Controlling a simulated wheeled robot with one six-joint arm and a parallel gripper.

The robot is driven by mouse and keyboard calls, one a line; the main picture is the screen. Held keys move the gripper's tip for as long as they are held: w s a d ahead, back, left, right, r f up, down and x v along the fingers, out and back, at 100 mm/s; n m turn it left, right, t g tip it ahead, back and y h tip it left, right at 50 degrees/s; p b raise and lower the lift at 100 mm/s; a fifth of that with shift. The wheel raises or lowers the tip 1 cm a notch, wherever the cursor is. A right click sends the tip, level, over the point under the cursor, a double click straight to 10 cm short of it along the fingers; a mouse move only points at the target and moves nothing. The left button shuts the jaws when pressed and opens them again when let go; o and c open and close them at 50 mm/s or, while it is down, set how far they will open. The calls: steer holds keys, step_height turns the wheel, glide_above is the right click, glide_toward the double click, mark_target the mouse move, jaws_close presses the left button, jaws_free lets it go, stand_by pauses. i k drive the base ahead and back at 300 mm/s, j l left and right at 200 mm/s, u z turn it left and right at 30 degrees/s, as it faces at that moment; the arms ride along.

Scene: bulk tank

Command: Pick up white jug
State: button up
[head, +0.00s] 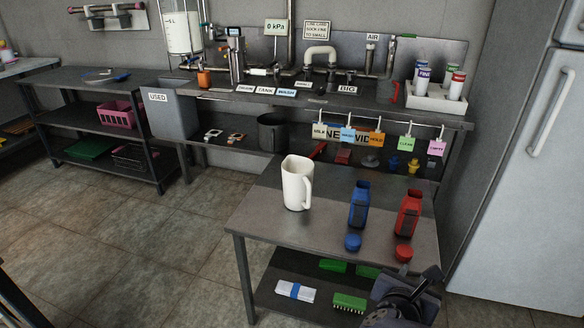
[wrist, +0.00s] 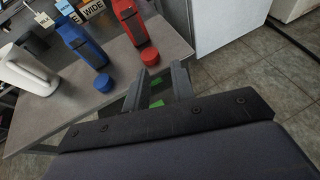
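The white jug (head: 297,183) stands upright on the left part of a small grey table (head: 262,217), with its handle toward the right. In the wrist view the jug (wrist: 30,72) is at the left edge, partly cut off. My gripper (wrist: 162,78) is empty, its two fingers apart, near the table's front right edge. In the head view my gripper (head: 428,278) is at the lower right, to the right of and nearer than the jug, well apart from it.
A blue bottle (head: 359,204) and a red bottle (head: 409,213) stand right of the jug, with a blue cap (head: 352,242) and a red cap (head: 403,253) in front. Brushes lie on the lower shelf (head: 325,300). A workbench (head: 330,103) is behind. Floor at left is clear.

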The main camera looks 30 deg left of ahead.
mark_target(297, 173)
steer(key=j+z, duration=0.15)
steer(key=j, duration=0.4)
steer(key=j+z, duration=0.15)
steer(key=j, duration=0.4)
steer(key=j+z, duration=0.15)
steer(key=j, duration=0.35)
steer(key=k+j+z, duration=0.15)
steer(key=j, duration=0.4)
steer(key=j+z, duration=0.15)
steer(key=j, duration=0.35)
steer(key=k, duration=0.1)
